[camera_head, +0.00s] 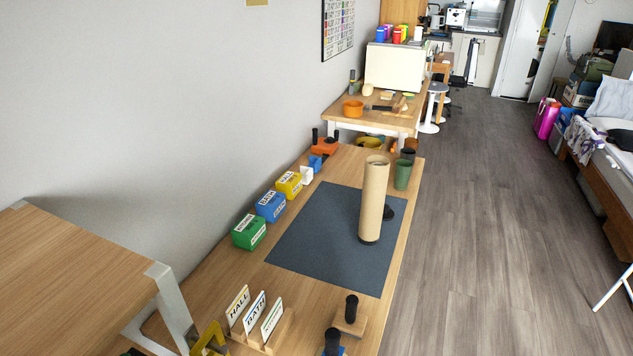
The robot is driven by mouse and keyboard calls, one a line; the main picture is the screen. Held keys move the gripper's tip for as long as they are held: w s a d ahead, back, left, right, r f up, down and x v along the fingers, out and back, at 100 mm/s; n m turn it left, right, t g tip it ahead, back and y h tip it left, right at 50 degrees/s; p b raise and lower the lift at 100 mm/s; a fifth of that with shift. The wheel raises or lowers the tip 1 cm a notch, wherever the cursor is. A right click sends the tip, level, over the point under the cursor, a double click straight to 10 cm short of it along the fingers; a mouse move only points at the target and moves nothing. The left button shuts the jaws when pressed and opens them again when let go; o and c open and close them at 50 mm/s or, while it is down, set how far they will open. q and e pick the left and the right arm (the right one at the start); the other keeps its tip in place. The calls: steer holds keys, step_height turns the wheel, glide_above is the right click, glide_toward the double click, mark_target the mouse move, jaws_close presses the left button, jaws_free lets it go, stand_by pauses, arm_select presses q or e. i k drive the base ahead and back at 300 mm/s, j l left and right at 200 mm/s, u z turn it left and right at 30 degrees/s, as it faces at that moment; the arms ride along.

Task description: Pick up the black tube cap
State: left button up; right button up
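A tall brown cardboard tube (374,200) stands upright on the dark blue-grey mat (315,230) on the wooden table. Its top end looks open, and a black rim shows at its foot. A small round black piece (389,212), which looks like the black tube cap, lies on the mat just right of the tube. The tube hides part of it. Neither of my grippers is in view.
Green (249,232), blue (270,206) and yellow (289,185) labelled boxes line the wall side. A green cup (402,174) stands behind the tube. Label cards (255,315) and a black-handled block (350,316) are in front. The mat's left part is clear.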

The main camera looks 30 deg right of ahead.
mark_target(389, 215)
steer(key=z, duration=1.3)
steer(key=i+l, duration=0.45)
steer(key=l, duration=0.2)
steer(key=i+l+z, duration=0.1)
steer(key=i+l, duration=0.4)
steer(key=l, duration=0.2)
